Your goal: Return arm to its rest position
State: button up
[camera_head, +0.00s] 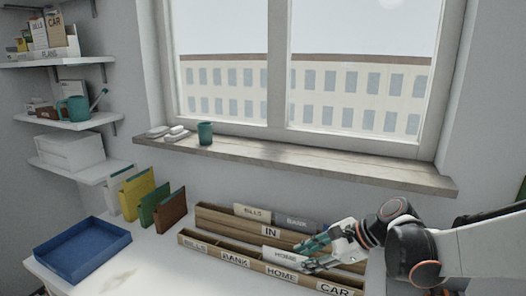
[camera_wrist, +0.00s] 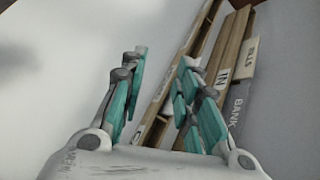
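My gripper (camera_head: 312,252) is in the head view at the right end of the wooden sorter, coming in from the right on my arm. Its teal fingers reach over the rows, close to a white card marked HOME (camera_head: 284,256). In the wrist view my gripper (camera_wrist: 165,90) has its fingers spread apart with nothing between them. The wooden sorter (camera_head: 228,221) has a back row marked IN and a front row marked BILLS, BANK, HOME and CAR. Cards marked BILLS (camera_head: 252,212) and BANK (camera_head: 297,223) stand in the back row. Whether a finger touches the sorter is unclear.
A blue tray (camera_head: 84,264) lies at the desk's left. Several coloured folders (camera_head: 140,190) stand behind it. A window sill (camera_head: 300,160) with a teal cup (camera_head: 205,133) juts out above the sorter. Wall shelves (camera_head: 75,122) hang at left.

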jog(key=s+d+r+n+t+h, duration=0.1)
jog(key=s+d+n+h, duration=0.3)
jog(key=s+n, duration=0.4)
jog(key=s+d+r+n+t+h, duration=0.2)
jog(key=s+d+n+h, duration=0.3)
jog(key=s+n, duration=0.4)
jog(key=shift+s+r, duration=0.35)
jog(key=shift+s, duration=0.5)
